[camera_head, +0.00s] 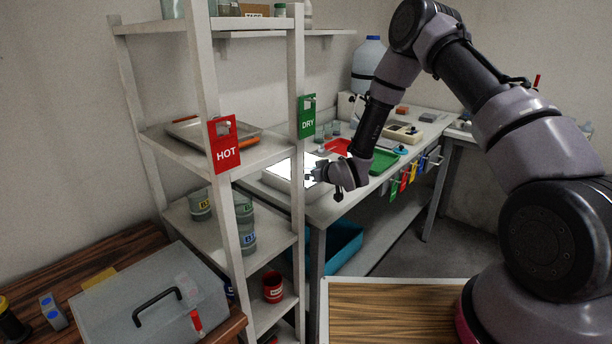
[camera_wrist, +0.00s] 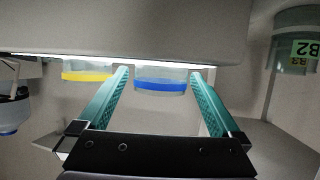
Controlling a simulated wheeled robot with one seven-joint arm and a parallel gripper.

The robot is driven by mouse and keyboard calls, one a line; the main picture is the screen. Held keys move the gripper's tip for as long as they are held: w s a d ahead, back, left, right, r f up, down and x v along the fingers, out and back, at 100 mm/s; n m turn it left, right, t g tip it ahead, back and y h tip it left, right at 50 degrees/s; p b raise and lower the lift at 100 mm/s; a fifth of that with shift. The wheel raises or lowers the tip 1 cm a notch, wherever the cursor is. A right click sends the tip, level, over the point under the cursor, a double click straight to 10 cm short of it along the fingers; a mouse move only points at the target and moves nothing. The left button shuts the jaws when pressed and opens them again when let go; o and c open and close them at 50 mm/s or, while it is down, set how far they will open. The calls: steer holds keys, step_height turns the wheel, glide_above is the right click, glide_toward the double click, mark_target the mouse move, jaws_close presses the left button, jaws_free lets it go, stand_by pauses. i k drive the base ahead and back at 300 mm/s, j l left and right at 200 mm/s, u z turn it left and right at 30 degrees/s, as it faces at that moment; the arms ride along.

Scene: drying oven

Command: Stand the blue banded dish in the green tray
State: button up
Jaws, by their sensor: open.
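In the wrist view, the blue banded dish (camera_wrist: 160,86) is clear glass with a blue band and appears between the two teal fingertips of my gripper (camera_wrist: 160,76). The fingers are open on either side of it. I cannot tell whether they touch it. In the head view, my gripper (camera_head: 312,173) is at the bright light panel (camera_head: 283,176) on the bench, and I cannot make out the dish there. The green tray (camera_head: 384,161) lies on the bench to the right, behind my arm, partly hidden.
A yellow banded dish (camera_wrist: 88,75) sits close to the left of the blue one in the wrist view. A red tray (camera_head: 337,146) is behind my gripper. The shelf rack (camera_head: 213,160) with HOT (camera_head: 225,145) and DRY (camera_head: 307,116) tags stands left of my gripper.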

mark_target(376, 163)
steer(key=i+l+u, duration=0.15)
steer(key=l, duration=0.2)
steer(key=i+l+u, duration=0.1)
steer(key=l, duration=0.3)
steer(key=i+l+u, duration=0.15)
steer(key=l, duration=0.3)
steer(key=i+l+u, duration=0.15)
steer(key=l, duration=0.25)
steer(key=i, duration=0.1)
